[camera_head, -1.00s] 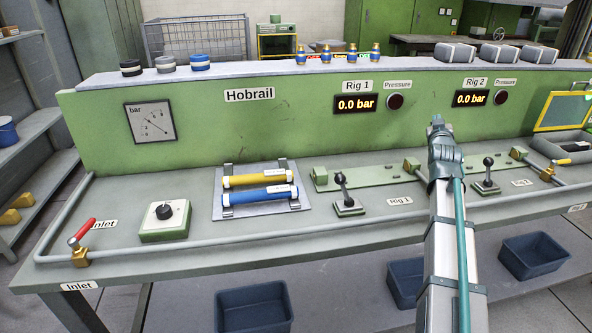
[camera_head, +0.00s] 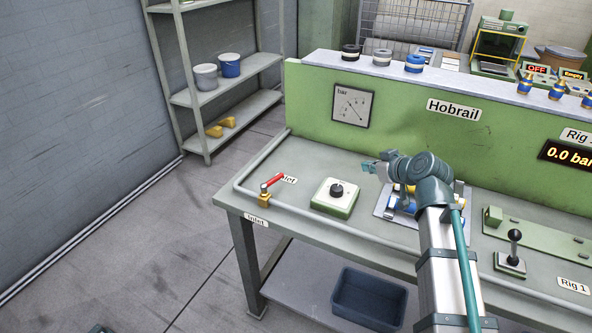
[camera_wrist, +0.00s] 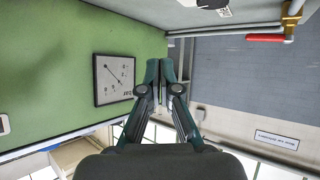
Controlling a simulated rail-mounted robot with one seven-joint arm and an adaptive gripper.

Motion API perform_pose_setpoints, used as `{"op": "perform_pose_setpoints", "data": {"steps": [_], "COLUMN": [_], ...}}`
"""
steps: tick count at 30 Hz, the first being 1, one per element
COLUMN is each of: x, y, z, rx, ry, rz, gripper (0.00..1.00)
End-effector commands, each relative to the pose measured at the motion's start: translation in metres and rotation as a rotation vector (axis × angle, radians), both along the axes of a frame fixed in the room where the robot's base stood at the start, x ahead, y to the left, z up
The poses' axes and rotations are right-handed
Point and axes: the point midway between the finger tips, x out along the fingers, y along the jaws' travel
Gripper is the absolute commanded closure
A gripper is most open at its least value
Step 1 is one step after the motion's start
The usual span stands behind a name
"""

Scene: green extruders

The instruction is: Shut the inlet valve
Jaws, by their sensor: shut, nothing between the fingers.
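The inlet valve has a brass body (camera_head: 264,200) on the grey pipe at the bench's left front corner, beside an "Inlet" label. Its red handle (camera_head: 273,181) slants up and to the right from the body in the head view. The red handle (camera_wrist: 264,38) and brass body (camera_wrist: 291,19) also show at the top right of the wrist view. My gripper (camera_head: 369,167) is to the right of the valve, apart from it, above the bench and pointing left. In the wrist view its fingers (camera_wrist: 154,62) are together with nothing between them.
A box with a black knob (camera_head: 336,189) stands between the valve and my gripper. Behind it is the green panel with a bar gauge (camera_head: 352,105). My arm partly hides a rack with a blue cylinder (camera_head: 401,209).

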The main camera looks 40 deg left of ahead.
Motion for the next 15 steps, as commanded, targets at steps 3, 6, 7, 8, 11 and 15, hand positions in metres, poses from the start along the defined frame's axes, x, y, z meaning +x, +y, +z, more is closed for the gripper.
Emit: {"op": "perform_pose_setpoints", "data": {"steps": [3,6,7,8,11,15], "x": [-0.068,-0.107,-0.116,-0.124,-0.139,-0.143], "y": [0.047,0.069,0.074,0.078,0.086,0.095], "z": [0.008,0.010,0.011,0.011,0.011,0.007], "rx": [-0.007,-0.011,-0.010,-0.011,-0.012,-0.013], "ry": [0.042,0.066,0.070,0.074,0.084,0.088], "rz": [0.167,0.266,0.289,0.307,0.346,0.358], "gripper": [1.00,1.00,1.00,1.00,1.00,1.00]}}
